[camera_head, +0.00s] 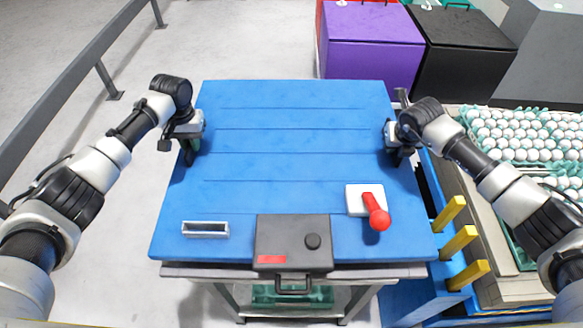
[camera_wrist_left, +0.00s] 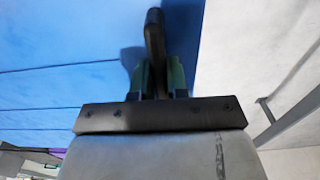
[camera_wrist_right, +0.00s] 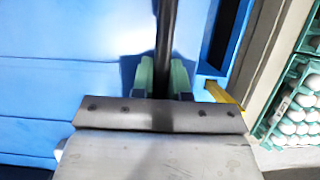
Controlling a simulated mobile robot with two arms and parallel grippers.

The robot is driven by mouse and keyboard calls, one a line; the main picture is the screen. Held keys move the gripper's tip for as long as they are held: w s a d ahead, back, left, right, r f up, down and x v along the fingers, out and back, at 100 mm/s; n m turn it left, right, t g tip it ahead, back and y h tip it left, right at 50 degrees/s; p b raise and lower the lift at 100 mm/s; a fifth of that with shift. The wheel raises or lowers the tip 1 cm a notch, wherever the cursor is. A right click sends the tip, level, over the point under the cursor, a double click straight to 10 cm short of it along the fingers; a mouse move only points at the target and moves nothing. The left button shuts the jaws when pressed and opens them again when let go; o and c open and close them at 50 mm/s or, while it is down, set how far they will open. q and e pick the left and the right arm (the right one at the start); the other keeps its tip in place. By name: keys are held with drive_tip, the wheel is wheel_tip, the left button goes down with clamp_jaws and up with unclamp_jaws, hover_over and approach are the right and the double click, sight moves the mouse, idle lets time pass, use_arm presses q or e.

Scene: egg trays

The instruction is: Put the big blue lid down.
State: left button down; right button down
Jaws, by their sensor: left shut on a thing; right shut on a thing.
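The big blue lid (camera_head: 290,140) is a wide blue panel with faint cross lines, in the middle of the head view. My left gripper (camera_head: 190,150) is at its left edge. In the left wrist view its green fingers are shut on a black handle (camera_wrist_left: 155,40) of the lid. My right gripper (camera_head: 404,155) is at the right edge, and in the right wrist view its fingers are shut on another black handle (camera_wrist_right: 166,35). The lid looks about level above a grey stand. I cannot tell whether it touches its support.
A dark box (camera_head: 293,235), a white block with a red lever (camera_head: 372,205) and a slotted piece (camera_head: 205,229) are at the front. Egg trays (camera_head: 520,135) and yellow posts (camera_head: 458,243) stand right. Purple (camera_head: 370,50) and black bins (camera_head: 460,45) stand behind.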

sight(195, 155)
use_arm(q)
drive_tip(key=shift+d+r, duration=0.1)
drive_tip(key=shift+r, duration=0.05)
use_arm(e)
drive_tip(key=shift+w+d+r, duration=0.1)
drive_tip(key=shift+r, duration=0.05)
